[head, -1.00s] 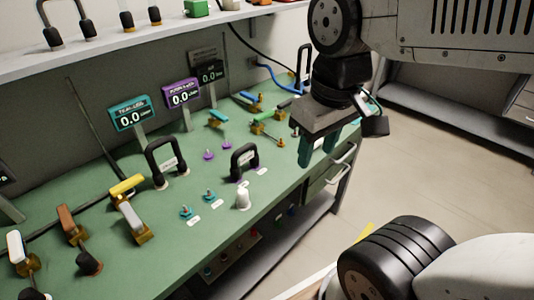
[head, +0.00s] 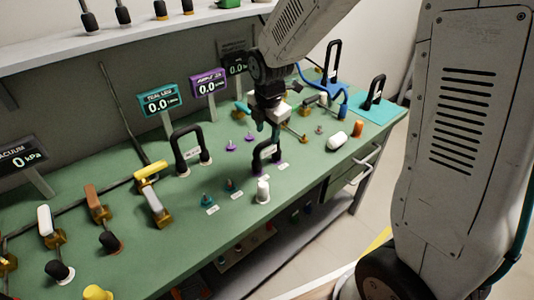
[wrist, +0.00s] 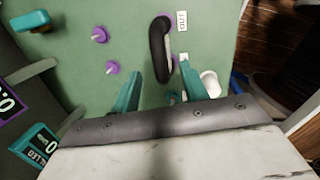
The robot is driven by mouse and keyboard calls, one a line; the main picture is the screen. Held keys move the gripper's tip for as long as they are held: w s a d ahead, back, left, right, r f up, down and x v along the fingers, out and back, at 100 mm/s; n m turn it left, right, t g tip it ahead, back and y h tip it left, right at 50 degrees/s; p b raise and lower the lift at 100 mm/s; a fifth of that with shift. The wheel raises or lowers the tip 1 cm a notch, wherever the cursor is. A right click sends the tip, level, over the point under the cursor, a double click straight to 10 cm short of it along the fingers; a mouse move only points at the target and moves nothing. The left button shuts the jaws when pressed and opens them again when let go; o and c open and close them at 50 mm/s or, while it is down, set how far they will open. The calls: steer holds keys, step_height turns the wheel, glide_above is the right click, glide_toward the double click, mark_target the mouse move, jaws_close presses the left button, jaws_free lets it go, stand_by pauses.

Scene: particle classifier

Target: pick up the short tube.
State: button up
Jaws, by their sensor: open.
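A short black U-shaped tube (head: 265,152) stands upright on the green bench, its feet by purple fittings. In the wrist view it shows as a black arch (wrist: 158,48) seen from above, beside a white OUT label. My gripper (head: 273,128) is above it in the head view. In the wrist view the two teal fingers of my gripper (wrist: 161,88) are apart, with nothing held between them. The tube's near end lies between the fingertips in that picture. I cannot tell whether the fingers touch it. A second, taller black U-shaped tube (head: 188,147) stands to the left.
A white knob (head: 263,190) stands just in front of the short tube. Two purple fittings (head: 240,141) lie to its left. Valves with yellow (head: 151,171) and white (head: 153,203) handles are further left. Another black U-shaped tube (head: 374,92) stands on a teal mat (head: 386,111) at right.

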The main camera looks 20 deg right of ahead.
mark_target(267, 141)
steer(key=f, duration=0.3)
steer(key=w+f, duration=0.1)
steer(key=f, duration=0.2)
steer(key=shift+w+d, duration=0.1)
steer(key=shift+d, duration=0.05)
jaws_close()
